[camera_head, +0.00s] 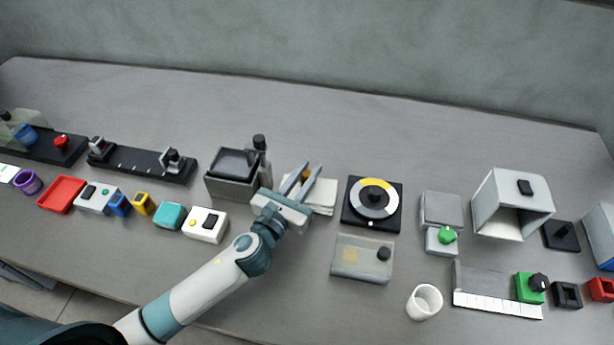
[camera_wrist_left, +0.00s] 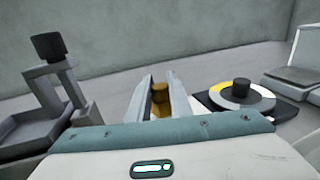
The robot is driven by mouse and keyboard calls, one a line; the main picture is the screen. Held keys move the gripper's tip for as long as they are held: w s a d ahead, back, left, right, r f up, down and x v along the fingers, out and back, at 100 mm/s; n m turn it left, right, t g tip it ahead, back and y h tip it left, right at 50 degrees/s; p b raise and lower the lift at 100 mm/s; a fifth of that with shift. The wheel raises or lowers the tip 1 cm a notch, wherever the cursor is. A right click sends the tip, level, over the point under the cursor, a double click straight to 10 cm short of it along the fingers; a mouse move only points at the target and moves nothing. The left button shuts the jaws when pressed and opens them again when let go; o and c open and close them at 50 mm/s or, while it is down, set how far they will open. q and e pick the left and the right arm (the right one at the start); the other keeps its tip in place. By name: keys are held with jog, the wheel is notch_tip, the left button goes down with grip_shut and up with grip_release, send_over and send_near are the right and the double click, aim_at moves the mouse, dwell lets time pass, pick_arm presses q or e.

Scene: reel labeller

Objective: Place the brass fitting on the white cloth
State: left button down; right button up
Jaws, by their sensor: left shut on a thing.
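The brass fitting (camera_wrist_left: 160,97) is between the fingers of my left gripper (camera_wrist_left: 161,88) in the left wrist view. In the head view the fitting (camera_head: 305,175) shows as a small brass piece between the fingertips. My left gripper (camera_head: 305,180) is shut on it, over the white cloth (camera_head: 325,197). The cloth is a folded white stack, partly hidden by the gripper. I cannot tell whether the fitting touches the cloth. My right gripper is not in view.
A grey bin with a black-knobbed post (camera_head: 232,176) stands just left of the gripper. A black base with a yellow-grey dial (camera_head: 373,201) stands to the right. A clear box (camera_head: 361,262) lies in front. The table behind the gripper is clear.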

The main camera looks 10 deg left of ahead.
pick_arm(q)
jog(key=shift+f, duration=0.7)
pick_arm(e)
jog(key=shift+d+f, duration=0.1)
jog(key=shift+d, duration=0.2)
pick_arm(q)
jog(key=shift+f, duration=0.1)
jog(key=c, duration=1.6)
grip_release()
jog(key=shift+s, duration=0.1)
